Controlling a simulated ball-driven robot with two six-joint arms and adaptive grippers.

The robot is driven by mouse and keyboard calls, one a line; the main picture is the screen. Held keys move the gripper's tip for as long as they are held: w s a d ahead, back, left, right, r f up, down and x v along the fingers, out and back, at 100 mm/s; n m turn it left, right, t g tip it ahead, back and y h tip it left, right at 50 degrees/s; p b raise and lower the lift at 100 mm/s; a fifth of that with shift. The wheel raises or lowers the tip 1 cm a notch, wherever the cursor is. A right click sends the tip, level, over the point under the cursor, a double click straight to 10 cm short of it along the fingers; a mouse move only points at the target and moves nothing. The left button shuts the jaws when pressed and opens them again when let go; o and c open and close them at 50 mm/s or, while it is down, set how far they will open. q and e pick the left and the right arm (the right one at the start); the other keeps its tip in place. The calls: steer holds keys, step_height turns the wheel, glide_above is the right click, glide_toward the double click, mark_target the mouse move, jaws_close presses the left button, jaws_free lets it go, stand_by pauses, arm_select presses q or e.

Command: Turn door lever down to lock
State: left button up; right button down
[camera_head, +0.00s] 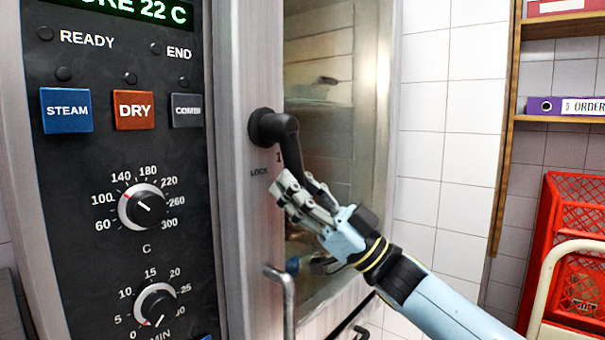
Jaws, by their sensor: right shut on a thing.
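The black door lever (291,150) is on the steel oven door, left of the glass. Its pivot end is at the upper left, and its arm slants down and to the right. A "LOCK" mark is printed just below the pivot. My right gripper (297,190) comes in from the lower right and is shut on the lower end of the lever. Its fingers hide the lever's tip. My left gripper is not in view.
The oven's control panel (125,262) with knobs and coloured buttons stands at the left. A metal bar handle (287,300) sticks out below the lever. Red crates (580,285) and a shelf with a purple binder (550,106) are at the right. White tiled wall (445,130) lies between.

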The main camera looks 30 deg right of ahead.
steer(key=shift+s+a+m+t+h, duration=0.1)
steer(key=shift+a+m+t+h, duration=0.15)
steer(key=shift+m+t+h, duration=0.45)
steer(key=shift+s+a+m+t+h, duration=0.1)
steer(key=shift+a+m+t+h, duration=0.15)
steer(key=shift+m+t, duration=0.45)
steer(key=shift+m, duration=0.3)
steer(key=c, duration=1.1)
jaws_free()
steer(key=shift+f, duration=0.1)
steer(key=shift+o, duration=0.2)
steer(key=v, duration=1.2)
steer(key=shift+d, duration=0.1)
